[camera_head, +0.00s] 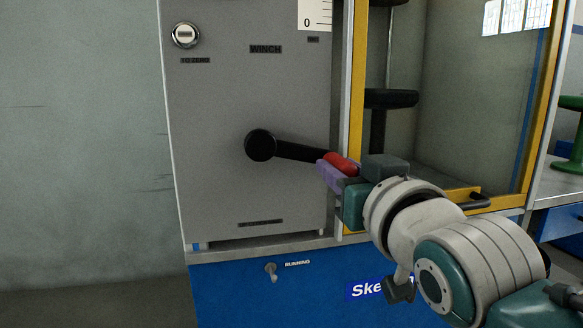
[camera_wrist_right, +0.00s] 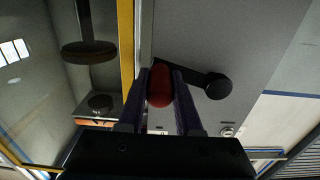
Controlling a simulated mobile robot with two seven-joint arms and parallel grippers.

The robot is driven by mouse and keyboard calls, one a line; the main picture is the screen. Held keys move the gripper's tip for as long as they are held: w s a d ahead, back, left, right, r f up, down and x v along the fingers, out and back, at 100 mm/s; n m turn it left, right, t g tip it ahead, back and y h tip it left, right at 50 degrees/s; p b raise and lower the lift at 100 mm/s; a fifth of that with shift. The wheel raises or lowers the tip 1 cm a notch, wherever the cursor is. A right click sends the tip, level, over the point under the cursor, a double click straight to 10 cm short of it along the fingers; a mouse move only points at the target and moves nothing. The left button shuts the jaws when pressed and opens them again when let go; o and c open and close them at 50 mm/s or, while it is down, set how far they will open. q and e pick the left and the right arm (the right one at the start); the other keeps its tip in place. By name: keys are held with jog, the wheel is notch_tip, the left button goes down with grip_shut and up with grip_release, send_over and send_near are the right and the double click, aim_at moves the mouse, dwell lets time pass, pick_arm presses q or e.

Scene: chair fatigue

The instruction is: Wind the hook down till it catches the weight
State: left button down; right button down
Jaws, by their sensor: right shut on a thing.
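The winch crank has a round black hub (camera_head: 261,145) on the grey panel marked WINCH. Its black arm (camera_head: 300,152) points right and slightly down to a red grip (camera_head: 341,162). My right gripper (camera_head: 336,172) is shut on the red grip, which shows between its two fingers in the right wrist view (camera_wrist_right: 159,86). Behind the yellow-framed window, a black disc (camera_head: 390,98) stands on a dark stem, and part of another dark disc shows above it. I cannot make out the hook or tell which part is the weight. My left gripper is out of view.
The yellow frame (camera_head: 356,80) and window stand right beside my right gripper. A scale strip (camera_head: 316,14) marked 0 is at the panel's top. A switch (camera_head: 270,268) marked RUNNING is on the blue base below.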

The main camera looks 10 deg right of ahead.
jog(key=shift+r, duration=0.1)
dwell(0.5)
jog(key=r+n+p, duration=0.1)
jog(key=p, duration=0.1)
jog(key=shift+r+p, duration=0.25)
jog(key=shift+p, duration=0.05)
jog(key=shift+d+r+n+p, duration=0.1)
jog(key=shift+r+n+p, duration=0.6)
jog(key=shift+n+p, duration=0.3)
jog(key=c, duration=1)
grip_release()
jog(key=o, duration=0.4)
jog(key=shift+f, duration=0.2)
